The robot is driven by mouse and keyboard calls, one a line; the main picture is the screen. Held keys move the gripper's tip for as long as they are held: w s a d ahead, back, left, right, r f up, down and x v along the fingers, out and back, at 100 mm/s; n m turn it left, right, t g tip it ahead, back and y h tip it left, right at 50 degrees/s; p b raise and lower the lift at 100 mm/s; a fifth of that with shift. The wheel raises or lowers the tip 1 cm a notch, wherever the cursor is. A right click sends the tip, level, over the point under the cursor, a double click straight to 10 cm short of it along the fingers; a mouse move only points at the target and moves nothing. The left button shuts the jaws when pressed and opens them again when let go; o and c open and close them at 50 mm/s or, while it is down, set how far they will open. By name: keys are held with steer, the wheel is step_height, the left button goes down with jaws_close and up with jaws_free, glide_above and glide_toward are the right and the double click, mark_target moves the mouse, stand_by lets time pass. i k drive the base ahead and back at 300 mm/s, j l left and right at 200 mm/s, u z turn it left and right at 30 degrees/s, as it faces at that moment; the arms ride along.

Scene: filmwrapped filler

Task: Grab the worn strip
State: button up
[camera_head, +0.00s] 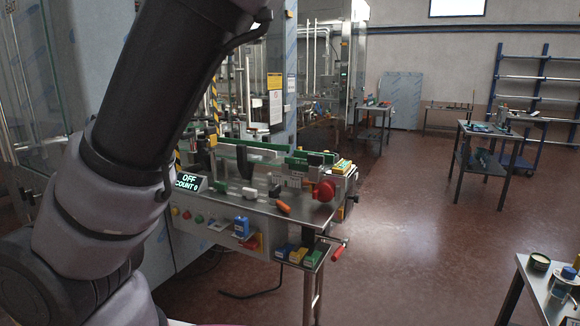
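I cannot single out a worn strip for certain. Long green strips run along the metal guide rails of the machine bench in the middle of the view: one green strip (262,146) at the back, and a shorter green piece (298,163) nearer the right end. Wear on them is too small to tell. A dark upright piece (242,162) stands by the rail. My arm fills the left side and hides part of the machine. My gripper is out of view.
The metal bench (262,205) carries a display (188,181) reading OFF, COUNT 0, a red knob (325,190) and an orange-handled tool (283,207). Small boxes (297,256) sit on a low shelf. A table (535,285) stands front right. The floor between is clear.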

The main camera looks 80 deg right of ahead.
mark_target(301, 164)
steer(key=i+z, duration=0.7)
steer(key=i+j+z, duration=0.15)
steer(key=i+z, duration=0.3)
steer(key=z, duration=0.3)
steer(key=i+l+z, duration=0.1)
steer(key=z, duration=0.35)
steer(key=i+z, duration=0.15)
steer(key=z, duration=0.25)
steer(key=i+j+z, duration=0.1)
steer(key=z, duration=0.35)
steer(key=i+j+z, duration=0.15)
steer(key=z, duration=0.25)
steer(key=i+j+z, duration=0.15)
steer(key=z, duration=0.35)
steer(key=i, duration=0.15)
